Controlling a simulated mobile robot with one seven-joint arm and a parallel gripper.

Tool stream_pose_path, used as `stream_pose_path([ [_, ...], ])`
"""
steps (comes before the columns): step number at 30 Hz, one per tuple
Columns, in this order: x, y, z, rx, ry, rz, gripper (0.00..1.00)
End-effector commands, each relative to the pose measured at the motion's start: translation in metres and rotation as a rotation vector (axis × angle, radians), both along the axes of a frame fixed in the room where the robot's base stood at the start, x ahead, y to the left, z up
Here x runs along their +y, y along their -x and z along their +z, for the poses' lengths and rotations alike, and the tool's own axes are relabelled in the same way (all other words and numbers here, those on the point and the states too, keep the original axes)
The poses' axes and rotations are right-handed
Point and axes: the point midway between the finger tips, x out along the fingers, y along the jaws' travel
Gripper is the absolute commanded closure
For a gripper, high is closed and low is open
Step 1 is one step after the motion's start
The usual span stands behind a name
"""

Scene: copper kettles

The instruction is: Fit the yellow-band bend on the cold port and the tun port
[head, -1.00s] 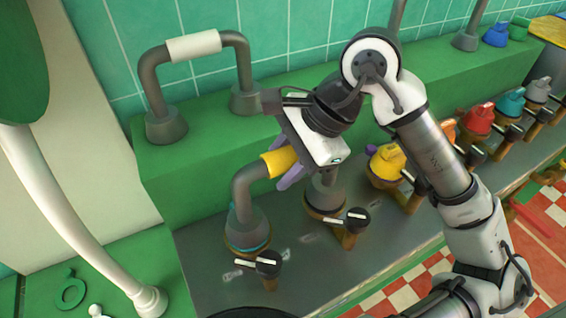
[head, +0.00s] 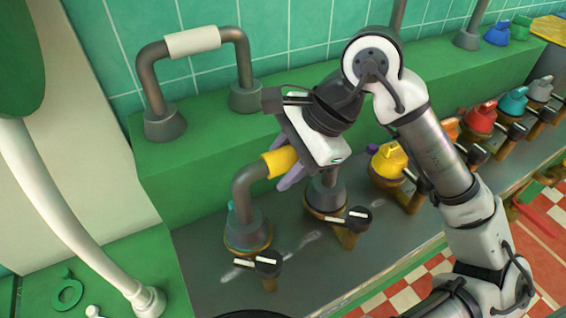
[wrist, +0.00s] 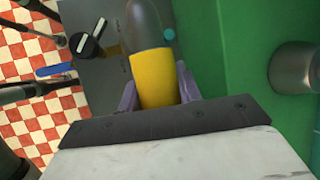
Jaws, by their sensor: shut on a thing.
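The yellow-band bend is a grey metal pipe with a yellow band (head: 280,161) around its middle. My gripper (wrist: 158,88) is shut on that band, with purple fingers on both sides of it. In the head view the bend's left foot (head: 246,224) is at the left brass port (head: 252,245), which shows a bit of teal. Its right foot (head: 325,189) is at the right brass port (head: 322,212), partly behind my gripper. I cannot tell which port is cold or tun, nor how fully the feet are seated.
Black-and-white valve handles (head: 268,263) stand in front of the ports. A white-banded bend (head: 192,43) stands on the green ledge behind. A yellow cap (head: 389,160) and several coloured caps run along the right. A white curved pipe (head: 60,215) is at left.

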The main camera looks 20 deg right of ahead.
Motion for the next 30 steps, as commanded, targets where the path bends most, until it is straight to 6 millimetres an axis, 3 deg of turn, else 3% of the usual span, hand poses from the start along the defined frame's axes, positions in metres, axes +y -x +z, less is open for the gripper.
stream_pose_path([
  [4, 0.000, 0.000, -0.002, -0.002, -0.001, -0.001, 0.89],
  [5, 0.000, 0.000, -0.001, -0.002, -0.001, -0.001, 0.62],
  [10, 0.000, 0.000, -0.001, -0.001, 0.000, 0.000, 0.40],
  [22, -0.005, 0.001, 0.006, 0.000, 0.001, -0.001, 0.40],
  [30, -0.031, 0.008, 0.055, -0.002, 0.001, -0.002, 0.40],
])
